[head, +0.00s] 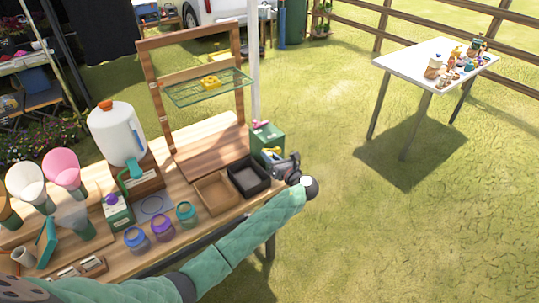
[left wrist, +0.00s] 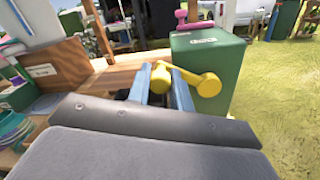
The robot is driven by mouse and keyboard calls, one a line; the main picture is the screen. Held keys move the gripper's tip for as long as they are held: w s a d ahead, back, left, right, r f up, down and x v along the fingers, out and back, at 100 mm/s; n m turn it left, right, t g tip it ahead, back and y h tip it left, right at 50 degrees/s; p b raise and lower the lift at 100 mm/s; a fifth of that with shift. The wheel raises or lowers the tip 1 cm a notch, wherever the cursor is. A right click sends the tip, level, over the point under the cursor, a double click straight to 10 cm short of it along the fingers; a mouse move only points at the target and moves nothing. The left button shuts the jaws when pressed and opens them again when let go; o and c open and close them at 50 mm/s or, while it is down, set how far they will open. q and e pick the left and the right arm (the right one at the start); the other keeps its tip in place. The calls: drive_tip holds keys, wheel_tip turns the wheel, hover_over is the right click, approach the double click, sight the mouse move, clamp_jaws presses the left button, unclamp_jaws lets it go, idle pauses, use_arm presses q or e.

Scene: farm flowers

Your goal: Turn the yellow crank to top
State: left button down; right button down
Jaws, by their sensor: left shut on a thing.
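The yellow crank (left wrist: 187,79) is on the near side of a green box (left wrist: 212,65). Its arm slants down to the right to a round yellow end in the left wrist view. My left gripper (left wrist: 165,76) has its two blue fingers on either side of the crank's left end and is shut on it. In the head view my left gripper (head: 281,163) reaches the green box (head: 267,143) at the table's right end, and the yellow crank (head: 272,152) shows only in part there. My right gripper is not in view.
Left of the box are a black tray (head: 249,177) and a brown tray (head: 214,193) on the wooden table. Several jars (head: 162,228) stand along the near edge. A pink item (left wrist: 181,17) lies atop the box. Open grass lies to the right.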

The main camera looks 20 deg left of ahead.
use_arm(q)
drive_tip(key=shift+r, duration=0.15)
drive_tip(key=c, duration=1.3)
unclamp_jaws()
drive_tip(key=shift+o, duration=0.2)
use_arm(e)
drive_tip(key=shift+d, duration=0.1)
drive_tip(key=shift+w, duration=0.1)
use_arm(q)
drive_tip(key=b+v, duration=0.3)
drive_tip(key=v, duration=0.4)
drive_tip(key=shift+s+d, duration=0.2)
drive_tip(key=shift+d, duration=0.2)
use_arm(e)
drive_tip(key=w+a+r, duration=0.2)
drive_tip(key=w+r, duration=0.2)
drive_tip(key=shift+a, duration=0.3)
